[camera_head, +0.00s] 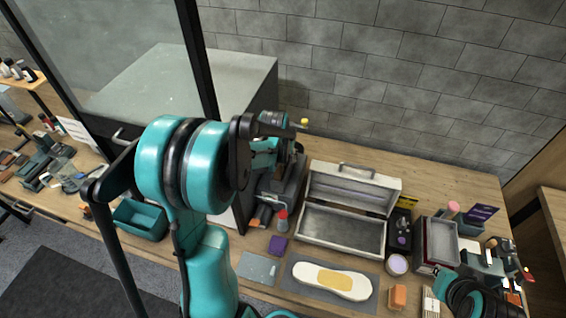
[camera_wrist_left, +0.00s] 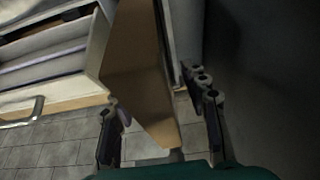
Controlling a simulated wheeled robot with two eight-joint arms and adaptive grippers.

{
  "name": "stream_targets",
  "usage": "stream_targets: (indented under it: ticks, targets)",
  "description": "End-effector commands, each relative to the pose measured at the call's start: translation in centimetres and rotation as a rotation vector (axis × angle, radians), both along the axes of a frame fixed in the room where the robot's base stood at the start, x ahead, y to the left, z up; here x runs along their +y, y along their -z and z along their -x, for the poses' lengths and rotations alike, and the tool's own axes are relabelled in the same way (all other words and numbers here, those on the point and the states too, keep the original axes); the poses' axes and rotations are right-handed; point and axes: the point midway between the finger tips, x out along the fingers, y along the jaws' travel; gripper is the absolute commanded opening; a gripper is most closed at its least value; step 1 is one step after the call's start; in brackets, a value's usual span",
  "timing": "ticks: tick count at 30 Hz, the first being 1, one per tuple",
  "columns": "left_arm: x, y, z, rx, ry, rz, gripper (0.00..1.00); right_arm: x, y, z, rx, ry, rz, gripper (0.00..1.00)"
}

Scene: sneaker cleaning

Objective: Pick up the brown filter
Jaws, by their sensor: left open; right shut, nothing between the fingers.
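A flat brown panel (camera_wrist_left: 138,75) stands between the open fingers of my left gripper (camera_wrist_left: 155,92) in the left wrist view. It looks like the brown filter, but I cannot be sure. The jaws are apart and I cannot tell whether either finger touches it. In the head view my left arm hides most of that spot, beside a dark machine, and I cannot make out the filter there. My right gripper (camera_head: 497,264) is at the lower right, low over the bench, shut with nothing in it.
An open white toolbox (camera_head: 351,193) stands right of my left arm; part of it also shows in the left wrist view (camera_wrist_left: 65,58). A white insole (camera_head: 303,272) lies on a grey mat. A teal bin (camera_head: 141,218) is at left. Small items crowd the right end.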

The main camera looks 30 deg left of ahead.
Motion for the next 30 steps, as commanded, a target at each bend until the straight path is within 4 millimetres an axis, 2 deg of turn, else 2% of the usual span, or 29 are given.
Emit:
stream_targets:
  ticks: [20, 25, 30]
  targets:
    - [0.00, 0.46, 0.01, 0.000, 0.000, 0.000, 0.45, 0.00, 0.57, 0.00, 0.000, 0.000, 0.000, 0.00]
    - [0.00, 0.46, 0.01, 0.000, 0.000, 0.000, 0.00, 0.00, 0.57, 0.00, 0.000, 0.000, 0.000, 0.00]
    - [0.00, 0.46, 0.01, 0.000, 0.000, 0.000, 0.00, 0.00, 0.57, 0.00, 0.000, 0.000, 0.000, 0.00]
